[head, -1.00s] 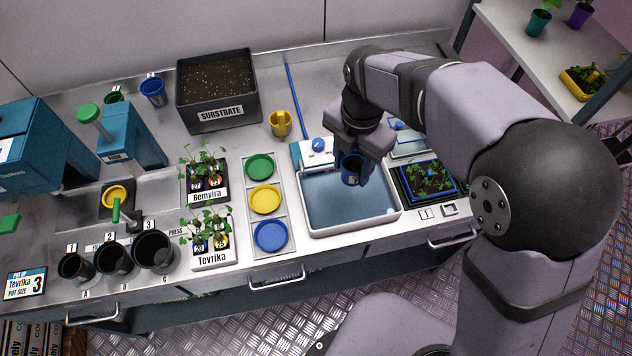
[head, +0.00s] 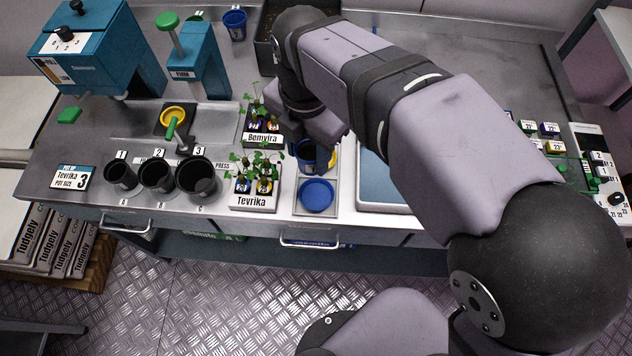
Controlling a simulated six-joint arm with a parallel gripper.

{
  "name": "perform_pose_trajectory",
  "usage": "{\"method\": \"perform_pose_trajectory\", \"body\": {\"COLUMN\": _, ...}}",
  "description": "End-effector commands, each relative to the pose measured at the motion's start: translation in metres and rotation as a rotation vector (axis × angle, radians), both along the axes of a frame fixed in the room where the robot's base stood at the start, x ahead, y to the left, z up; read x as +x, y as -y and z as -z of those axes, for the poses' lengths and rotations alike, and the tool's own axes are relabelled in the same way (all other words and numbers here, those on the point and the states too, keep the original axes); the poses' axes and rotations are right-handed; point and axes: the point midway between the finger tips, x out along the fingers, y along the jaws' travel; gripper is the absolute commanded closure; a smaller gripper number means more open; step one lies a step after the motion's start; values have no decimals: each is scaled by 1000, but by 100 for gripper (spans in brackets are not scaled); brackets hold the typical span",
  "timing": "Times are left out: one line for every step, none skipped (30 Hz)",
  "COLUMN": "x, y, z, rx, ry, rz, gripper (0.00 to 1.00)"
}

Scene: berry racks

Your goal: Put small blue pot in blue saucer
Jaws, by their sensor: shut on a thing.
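The small blue pot (head: 306,155) is held by my gripper (head: 312,143), which is shut on it. The pot looks about upright, above the middle part of the white saucer tray (head: 301,211). The blue saucer (head: 317,196) lies empty at the near end of that tray, just below the pot in the picture and apart from it. A sliver of the yellow saucer (head: 332,160) shows behind the pot. The green saucer is hidden by my arm and gripper.
The Tevrika plant tray (head: 256,200) and Bemvira plant tray (head: 263,139) stand left of the saucers. The water basin (head: 383,186) is to the right, partly behind my arm. Several black pots (head: 197,180) stand further left. Another blue pot (head: 235,24) stands at the back.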

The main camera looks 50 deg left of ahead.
Motion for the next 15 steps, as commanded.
{"method": "perform_pose_trajectory", "body": {"x": 0, "y": 2, "z": -3, "rx": 1, "ry": 1, "rz": 34, "gripper": 80}}
{"method": "perform_pose_trajectory", "body": {"x": 0, "y": 3, "z": -4, "rx": 0, "ry": 1, "rz": 55, "gripper": 80}}
{"method": "perform_pose_trajectory", "body": {"x": 0, "y": 5, "z": -6, "rx": 1, "ry": 1, "rz": 85, "gripper": 80}}
{"method": "perform_pose_trajectory", "body": {"x": 0, "y": 6, "z": -6, "rx": 1, "ry": 1, "rz": 107, "gripper": 80}}
{"method": "perform_pose_trajectory", "body": {"x": -1, "y": 8, "z": -7, "rx": 1, "ry": 1, "rz": 130, "gripper": 80}}
{"method": "perform_pose_trajectory", "body": {"x": -1, "y": 10, "z": -7, "rx": 0, "ry": 1, "rz": 158, "gripper": 80}}
{"method": "perform_pose_trajectory", "body": {"x": -1, "y": 12, "z": -7, "rx": 0, "ry": 1, "rz": 178, "gripper": 80}}
{"method": "perform_pose_trajectory", "body": {"x": -2, "y": 14, "z": -7, "rx": -1, "ry": 1, "rz": 198, "gripper": 80}}
{"method": "perform_pose_trajectory", "body": {"x": -2, "y": 16, "z": -7, "rx": -1, "ry": 1, "rz": 221, "gripper": 80}}
{"method": "perform_pose_trajectory", "body": {"x": -2, "y": 16, "z": -7, "rx": 0, "ry": 2, "rz": 236, "gripper": 80}}
{"method": "perform_pose_trajectory", "body": {"x": -2, "y": 17, "z": -7, "rx": 1, "ry": 2, "rz": 250, "gripper": 80}}
{"method": "perform_pose_trajectory", "body": {"x": -2, "y": 17, "z": -7, "rx": 1, "ry": 2, "rz": 263, "gripper": 80}}
{"method": "perform_pose_trajectory", "body": {"x": -2, "y": 18, "z": -7, "rx": 1, "ry": 1, "rz": 271, "gripper": 80}}
{"method": "perform_pose_trajectory", "body": {"x": -2, "y": 17, "z": -6, "rx": 1, "ry": 1, "rz": 278, "gripper": 80}}
{"method": "perform_pose_trajectory", "body": {"x": -2, "y": 17, "z": -6, "rx": 1, "ry": 1, "rz": 283, "gripper": 80}}
